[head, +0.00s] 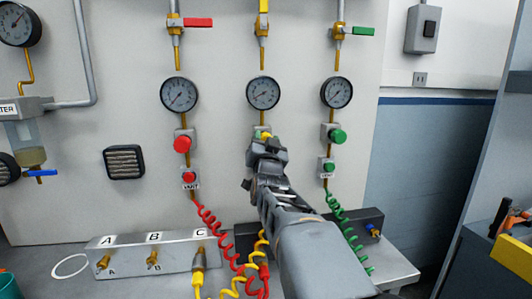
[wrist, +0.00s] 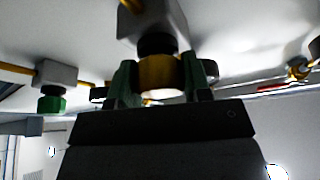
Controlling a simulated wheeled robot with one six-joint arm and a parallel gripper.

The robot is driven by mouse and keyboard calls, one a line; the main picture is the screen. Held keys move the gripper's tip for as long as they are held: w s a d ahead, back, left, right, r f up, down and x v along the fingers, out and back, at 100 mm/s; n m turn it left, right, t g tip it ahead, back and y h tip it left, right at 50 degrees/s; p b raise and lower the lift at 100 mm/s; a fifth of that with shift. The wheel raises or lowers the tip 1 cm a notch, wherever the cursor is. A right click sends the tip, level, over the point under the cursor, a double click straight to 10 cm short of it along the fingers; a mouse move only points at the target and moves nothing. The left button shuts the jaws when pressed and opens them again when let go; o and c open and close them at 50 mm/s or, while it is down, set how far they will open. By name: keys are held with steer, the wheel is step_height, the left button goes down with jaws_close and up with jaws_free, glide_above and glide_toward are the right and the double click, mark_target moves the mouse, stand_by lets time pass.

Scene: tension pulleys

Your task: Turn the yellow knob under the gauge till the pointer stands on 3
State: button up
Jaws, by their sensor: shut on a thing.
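The yellow knob (head: 263,135) is on the wall panel under the middle gauge (head: 263,93). In the head view my gripper (head: 265,146) covers most of it. In the wrist view the knob (wrist: 160,76) sits below a grey block, between the two fingers of my gripper (wrist: 163,88), which is shut on it. The middle gauge has a white dial with a dark rim; its pointer and numbers are too small to read surely. The gauge is not seen in the wrist view.
A red knob (head: 182,144) and a green knob (head: 337,136) flank the yellow one, each under its own gauge. A grey block (head: 130,262) marked A, B, C and coiled red, yellow and green hoses (head: 337,222) lie below.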

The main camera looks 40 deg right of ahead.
steer(key=m+g, duration=0.1)
steer(key=m, duration=0.1)
steer(key=m+h, duration=0.1)
steer(key=m, duration=0.2)
steer(key=shift+g, duration=0.4)
steer(key=shift+m+g+h+p, duration=0.3)
steer(key=shift+m+g+p, duration=0.25)
steer(key=shift+m, duration=0.6)
steer(key=shift+m+g+h+p, duration=0.3)
steer(key=shift+m+g+p, duration=0.2)
steer(key=shift+m, duration=0.65)
steer(key=o, duration=0.9)
